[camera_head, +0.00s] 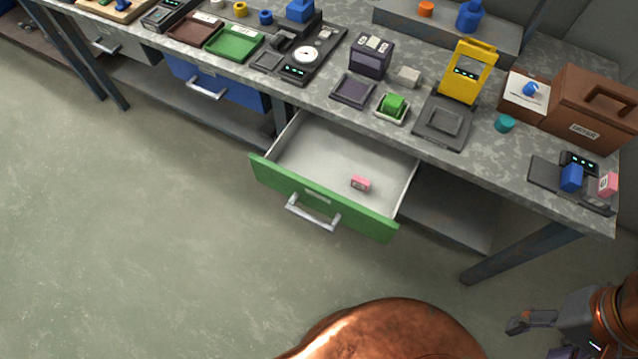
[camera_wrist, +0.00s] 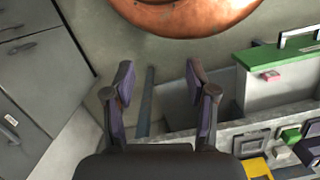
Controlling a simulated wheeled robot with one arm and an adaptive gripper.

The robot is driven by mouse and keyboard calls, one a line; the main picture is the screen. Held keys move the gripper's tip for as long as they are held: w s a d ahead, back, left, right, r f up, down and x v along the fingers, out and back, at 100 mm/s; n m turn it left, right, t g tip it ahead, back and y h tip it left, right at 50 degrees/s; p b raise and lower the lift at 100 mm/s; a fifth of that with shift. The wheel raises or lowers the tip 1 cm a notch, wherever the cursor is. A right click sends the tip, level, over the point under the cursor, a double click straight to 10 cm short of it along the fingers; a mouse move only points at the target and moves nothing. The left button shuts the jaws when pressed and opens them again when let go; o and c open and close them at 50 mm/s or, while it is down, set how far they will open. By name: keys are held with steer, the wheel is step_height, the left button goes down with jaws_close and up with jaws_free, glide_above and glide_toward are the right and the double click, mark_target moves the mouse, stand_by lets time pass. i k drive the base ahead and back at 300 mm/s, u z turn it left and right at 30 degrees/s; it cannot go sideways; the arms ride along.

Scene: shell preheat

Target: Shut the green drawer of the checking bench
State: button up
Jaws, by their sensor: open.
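The green drawer (camera_head: 265,170) of the grey checking bench (camera_head: 500,152) is pulled well out in the head view. Its silver bar handle (camera_head: 312,214) faces the open floor. A small pink block (camera_head: 360,184) lies inside on the pale drawer bottom. My gripper (camera_head: 517,326) is at the lower right of the head view, apart from the drawer and empty. In the wrist view my gripper (camera_wrist: 160,78) has its fingers spread. The green drawer front (camera_wrist: 275,58) shows there at the right, with the handle (camera_wrist: 298,38) partly cut off by the frame.
A closed blue drawer (camera_head: 230,94) is left of the green one. A bench leg (camera_head: 520,250) and a lower shelf (camera_head: 450,208) are to its right. Devices, trays and a brown case (camera_head: 595,108) stand on the bench. The floor (camera_head: 130,220) before the drawer is clear at left.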

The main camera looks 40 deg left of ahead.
mark_target(314, 161)
steer(key=z, duration=0.05)
steer(key=k, duration=0.35)
steer(key=u, duration=0.5)
steer(key=i, duration=0.3)
steer(key=u, duration=2.05)
steer(key=k, duration=1.25)
steer(key=u, duration=0.9)
steer(key=i, duration=0.65)
steer(key=z, duration=0.05)
